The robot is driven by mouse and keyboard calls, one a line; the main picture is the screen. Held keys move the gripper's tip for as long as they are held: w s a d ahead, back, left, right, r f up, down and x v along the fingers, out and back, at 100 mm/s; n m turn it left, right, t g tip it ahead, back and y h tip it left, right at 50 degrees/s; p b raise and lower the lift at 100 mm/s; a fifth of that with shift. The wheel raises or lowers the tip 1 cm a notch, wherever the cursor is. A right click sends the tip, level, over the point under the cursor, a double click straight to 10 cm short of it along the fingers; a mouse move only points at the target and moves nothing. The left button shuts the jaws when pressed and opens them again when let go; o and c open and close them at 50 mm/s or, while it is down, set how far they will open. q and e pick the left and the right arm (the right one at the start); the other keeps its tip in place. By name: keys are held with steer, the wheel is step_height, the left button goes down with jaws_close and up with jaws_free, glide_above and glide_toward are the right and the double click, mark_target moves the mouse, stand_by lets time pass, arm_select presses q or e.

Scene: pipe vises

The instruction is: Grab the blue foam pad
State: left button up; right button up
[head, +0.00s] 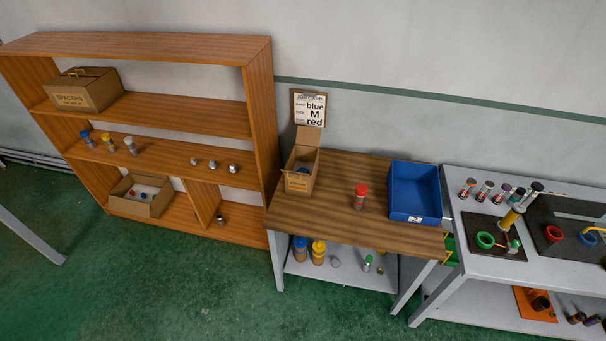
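I cannot single out a blue foam pad for certain. Something blue (303,169) shows inside the open cardboard box (299,184) on the wooden table, mostly hidden by the box walls. A blue ring-shaped piece (587,240) is on the dark plate at the right bench, partly beside a yellow handle. Neither gripper is in view.
The wooden table (340,208) also holds a red-capped jar (360,196) and a blue tray (414,192). A job card (309,108) reads blue, M, red. A wooden shelf (190,117) stands left, a grey bench (466,256) right. Green floor in front is clear.

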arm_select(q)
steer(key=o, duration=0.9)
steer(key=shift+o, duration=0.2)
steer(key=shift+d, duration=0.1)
